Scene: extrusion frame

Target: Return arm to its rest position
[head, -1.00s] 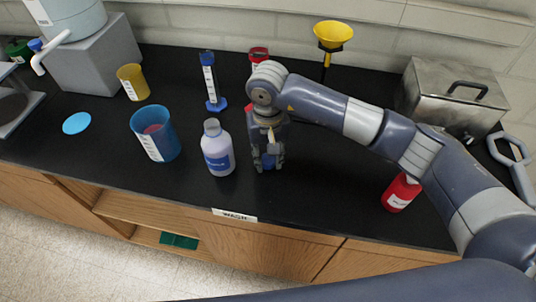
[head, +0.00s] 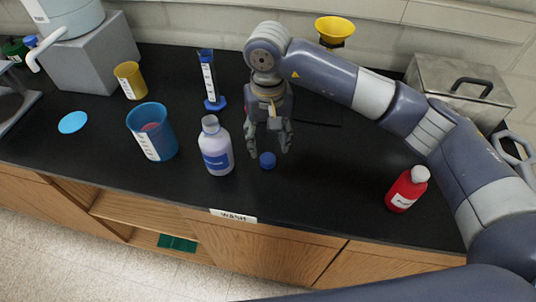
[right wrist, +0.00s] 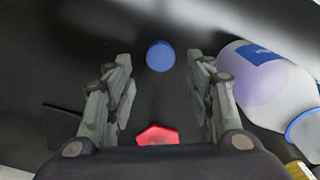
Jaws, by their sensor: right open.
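My right gripper (head: 269,138) is open and empty above the black bench. A small blue cap (head: 267,160) lies on the bench just below its fingertips, apart from them. The cap also shows in the right wrist view (right wrist: 160,56), beyond and between the open fingers (right wrist: 160,95). An open white bottle with a blue label (head: 216,146) stands upright left of the gripper; it shows at the right of the right wrist view (right wrist: 265,85). My left gripper is not in view.
A blue beaker (head: 152,131), a yellow cup (head: 131,80) and a blue graduated cylinder (head: 209,80) stand to the left. A red bottle with a white cap (head: 407,189) stands under my right arm. A yellow funnel (head: 334,29) and a metal bath (head: 458,92) are behind.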

